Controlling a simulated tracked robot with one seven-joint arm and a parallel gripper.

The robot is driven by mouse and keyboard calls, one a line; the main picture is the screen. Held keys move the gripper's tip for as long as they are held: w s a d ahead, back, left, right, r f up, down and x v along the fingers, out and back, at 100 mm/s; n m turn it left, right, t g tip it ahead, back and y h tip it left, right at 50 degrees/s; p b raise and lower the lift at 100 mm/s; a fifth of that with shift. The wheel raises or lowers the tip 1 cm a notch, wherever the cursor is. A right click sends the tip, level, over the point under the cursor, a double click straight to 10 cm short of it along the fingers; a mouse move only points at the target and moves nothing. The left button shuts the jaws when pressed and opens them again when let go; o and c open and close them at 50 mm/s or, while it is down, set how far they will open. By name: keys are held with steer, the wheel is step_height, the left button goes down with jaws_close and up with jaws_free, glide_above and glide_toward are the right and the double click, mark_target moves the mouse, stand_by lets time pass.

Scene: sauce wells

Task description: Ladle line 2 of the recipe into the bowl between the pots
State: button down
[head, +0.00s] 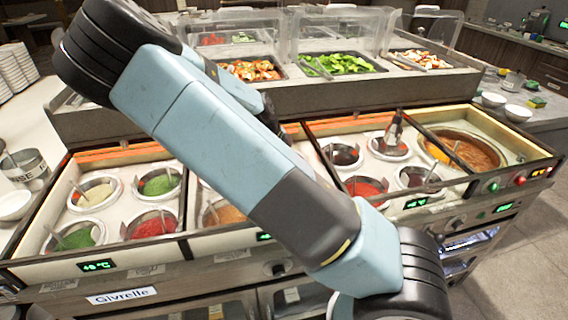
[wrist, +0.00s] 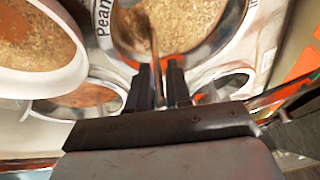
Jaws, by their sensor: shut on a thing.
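In the wrist view my gripper (wrist: 167,78) is shut on a thin metal handle (wrist: 156,55), which looks like a ladle's. The handle runs up to a round well (wrist: 190,25) of coarse pale-brown sauce with an orange edge; the ladle's head is not clear. A label (wrist: 102,18) beside it begins "Pean". A white-rimmed bowl (wrist: 65,82) with brown contents is close at the left; I cannot tell whether it is the task's bowl. In the head view my arm hides the gripper and much of the middle wells. No recipe is readable.
Left wells hold pale (head: 95,193), green (head: 160,184) and red (head: 155,225) sauces. Right ones include a red well (head: 366,188) and a large orange soup pot (head: 460,150). Clear guards and food trays (head: 343,65) stand behind. White bowls (head: 517,113) sit at far right.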

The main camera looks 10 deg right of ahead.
steer(key=shift+s+f, duration=0.1)
steer(key=shift+f, duration=0.15)
stand_by(0.7)
steer(key=c, duration=1)
jaws_free()
steer(key=shift+o, duration=0.4)
steer(key=o, duration=0.6)
steer(key=shift+c, duration=0.2)
steer(key=shift+r, duration=4.55)
